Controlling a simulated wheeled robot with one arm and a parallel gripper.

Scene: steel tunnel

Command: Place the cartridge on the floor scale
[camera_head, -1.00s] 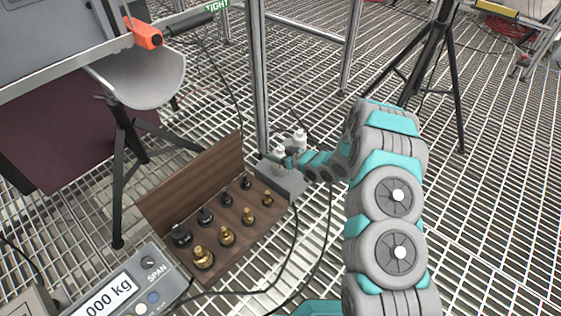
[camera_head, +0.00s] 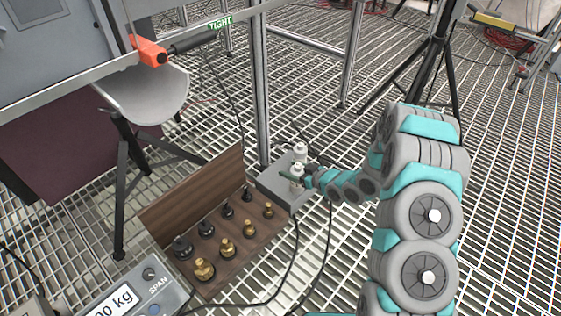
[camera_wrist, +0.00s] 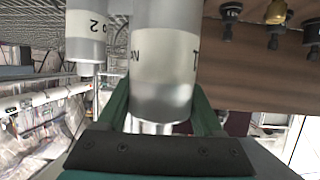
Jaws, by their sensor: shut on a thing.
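My gripper (camera_head: 299,177) reaches in from the right to a low grey box on the grating. In the wrist view, its green fingers (camera_wrist: 160,108) are shut on a grey cylinder with a white lettered band, the cartridge (camera_wrist: 165,70). This cartridge shows partly in the head view (camera_head: 297,169), upright at the box. A second similar cylinder marked 2 (camera_wrist: 86,38) stands beside it, apart; it also shows in the head view (camera_head: 300,151). A readout unit (camera_head: 125,295) showing kg and SPAN is at the lower left. I cannot make out a scale platform for certain.
A wooden stand (camera_head: 245,240) with several black and brass weights is left of the grey box (camera_head: 272,187). Black cables cross the grating. A steel post (camera_head: 262,100) rises behind the box. A tripod (camera_head: 440,60) stands at the back right. Open grating lies to the right.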

